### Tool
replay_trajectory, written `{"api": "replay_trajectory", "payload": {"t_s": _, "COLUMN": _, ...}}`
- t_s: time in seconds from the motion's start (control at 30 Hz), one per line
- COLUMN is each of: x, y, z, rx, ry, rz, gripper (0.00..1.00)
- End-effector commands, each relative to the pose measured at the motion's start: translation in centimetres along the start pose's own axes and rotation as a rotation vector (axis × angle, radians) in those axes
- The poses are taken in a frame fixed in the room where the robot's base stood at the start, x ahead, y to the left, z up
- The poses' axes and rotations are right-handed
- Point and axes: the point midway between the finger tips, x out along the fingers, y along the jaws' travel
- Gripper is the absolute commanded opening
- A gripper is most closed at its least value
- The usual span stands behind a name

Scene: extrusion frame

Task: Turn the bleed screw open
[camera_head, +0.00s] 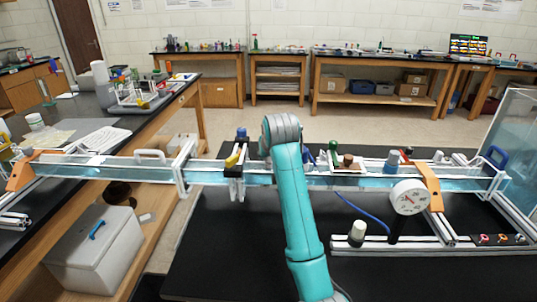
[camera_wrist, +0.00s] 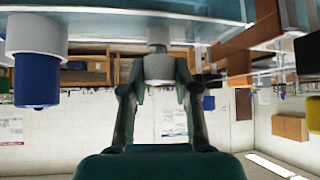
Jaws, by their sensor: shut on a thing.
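In the wrist view, which appears upside down, my gripper (camera_wrist: 160,88) has its two dark fingers on either side of a pale grey round knob (camera_wrist: 158,66), which appears to be the bleed screw. The knob sits below a pale bar along the top of the picture. The fingers are closed on it, though the exact contact is partly hidden. In the head view my teal arm reaches up to the clear channel of the extrusion frame (camera_head: 215,172). The arm hides my gripper and the screw there.
A blue-and-grey cylinder (camera_wrist: 37,75) is left of my gripper in the wrist view, and a brown block (camera_wrist: 237,50) is at the right. In the head view a green knob (camera_head: 333,146), a white dial (camera_head: 409,197) and a white-topped post (camera_head: 357,231) stand right of my arm.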

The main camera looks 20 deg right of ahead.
Motion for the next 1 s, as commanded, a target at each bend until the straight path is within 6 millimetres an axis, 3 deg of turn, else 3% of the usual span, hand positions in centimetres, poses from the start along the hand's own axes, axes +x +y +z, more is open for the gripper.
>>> {"api": "replay_trajectory", "payload": {"t_s": 0.37, "x": 0.03, "y": 0.19, "z": 0.00, "rx": -0.094, "ry": 0.000, "rz": -0.095, "gripper": 0.00}}
{"api": "replay_trajectory", "payload": {"t_s": 1.0, "x": 0.02, "y": 0.18, "z": -0.07, "rx": -0.508, "ry": -0.001, "rz": -0.510, "gripper": 0.00}}
